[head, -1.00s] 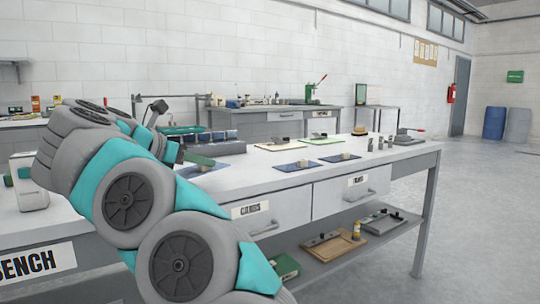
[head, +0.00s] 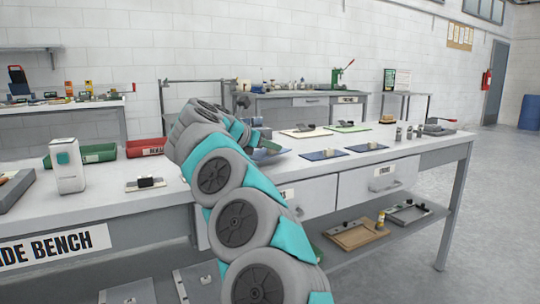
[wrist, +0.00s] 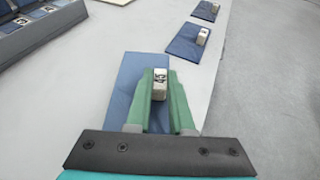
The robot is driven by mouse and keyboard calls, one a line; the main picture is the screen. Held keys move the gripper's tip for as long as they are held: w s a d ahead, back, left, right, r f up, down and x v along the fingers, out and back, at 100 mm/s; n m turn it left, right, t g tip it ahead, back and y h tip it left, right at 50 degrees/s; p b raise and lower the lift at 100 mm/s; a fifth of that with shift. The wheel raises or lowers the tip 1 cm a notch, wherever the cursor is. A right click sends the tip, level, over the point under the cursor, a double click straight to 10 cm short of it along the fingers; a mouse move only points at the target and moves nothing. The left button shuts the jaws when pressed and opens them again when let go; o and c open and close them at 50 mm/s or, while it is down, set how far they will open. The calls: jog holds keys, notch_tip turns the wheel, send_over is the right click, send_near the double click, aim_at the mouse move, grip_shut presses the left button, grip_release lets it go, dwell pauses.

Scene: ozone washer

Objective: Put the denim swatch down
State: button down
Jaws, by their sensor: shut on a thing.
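A blue denim swatch (wrist: 127,75) with a small pale block marked 45 (wrist: 160,84) on it shows in the wrist view. My gripper (wrist: 160,77) has its green fingers on either side of the block, shut on it. The fingers hide part of the swatch. In the head view my gripper (head: 263,138) is at the bench top, partly behind my arm, with a bit of blue swatch (head: 268,151) below it. I cannot tell whether the swatch touches the bench.
Two more blue swatches with blocks (wrist: 187,45) (wrist: 205,12) lie to the right along the bench edge. A dark compartmented rack (wrist: 40,38) is at the left. Bare white bench top (wrist: 60,105) lies between. A white device (head: 66,165) stands farther left in the head view.

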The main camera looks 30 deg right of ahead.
aim_at(267, 155)
jog(key=shift+f, duration=1.25)
jog(key=shift+f, duration=0.1)
jog(key=shift+f+b, duration=0.15)
jog(key=shift+b, duration=0.25)
jog(key=c, duration=0.8)
grip_release()
jog(key=shift+r+p, duration=0.3)
jog(key=v, duration=1.2)
jog(key=shift+f, duration=0.1)
